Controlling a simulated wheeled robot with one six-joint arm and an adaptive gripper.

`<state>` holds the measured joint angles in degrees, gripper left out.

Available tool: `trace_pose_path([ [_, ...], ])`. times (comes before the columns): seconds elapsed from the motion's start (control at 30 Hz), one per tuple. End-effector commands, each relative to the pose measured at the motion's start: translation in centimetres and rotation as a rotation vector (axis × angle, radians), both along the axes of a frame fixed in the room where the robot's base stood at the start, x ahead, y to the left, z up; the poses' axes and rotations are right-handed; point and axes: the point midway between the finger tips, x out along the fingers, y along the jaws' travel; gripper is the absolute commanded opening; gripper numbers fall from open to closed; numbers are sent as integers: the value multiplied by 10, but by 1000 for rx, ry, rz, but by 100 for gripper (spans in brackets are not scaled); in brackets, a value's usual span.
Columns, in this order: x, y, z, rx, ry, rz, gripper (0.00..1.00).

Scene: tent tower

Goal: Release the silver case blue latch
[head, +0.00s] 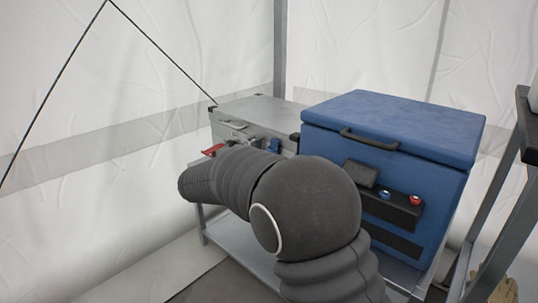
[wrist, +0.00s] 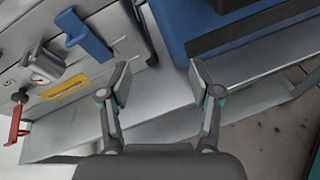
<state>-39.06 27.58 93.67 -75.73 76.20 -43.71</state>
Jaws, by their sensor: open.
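The silver case (head: 255,115) stands on a metal shelf, left of a blue cooler box, with its lid closed. Its blue latch (head: 273,145) shows just above my arm in the head view. In the wrist view the blue latch (wrist: 84,35) is at the upper left on the case's front face. A red latch (wrist: 18,119) is at the far left, also visible in the head view (head: 213,150). My gripper (wrist: 159,78) is open and empty, to the right of and below the blue latch, apart from it. In the head view my arm hides the gripper.
The blue cooler box (head: 400,125) with a black handle and red and blue knobs stands close at the right. A grey metal clasp (wrist: 42,62) and yellow label (wrist: 64,87) lie beside the latch. The metal shelf (wrist: 70,130) extends below the case.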

Motion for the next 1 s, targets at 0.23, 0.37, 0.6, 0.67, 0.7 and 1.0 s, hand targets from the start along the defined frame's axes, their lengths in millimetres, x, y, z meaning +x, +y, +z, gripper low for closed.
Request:
trace_pose_path([
  [0.23,35,77,10,-371,-31,165,63],
  [0.37,40,91,14,-441,-41,189,63],
  [0.6,59,77,15,-453,-43,189,63],
  [0.67,68,70,15,-451,-43,189,63],
  [0.7,74,65,15,-450,-43,188,63],
  [1.0,118,31,15,-449,-43,188,63],
])
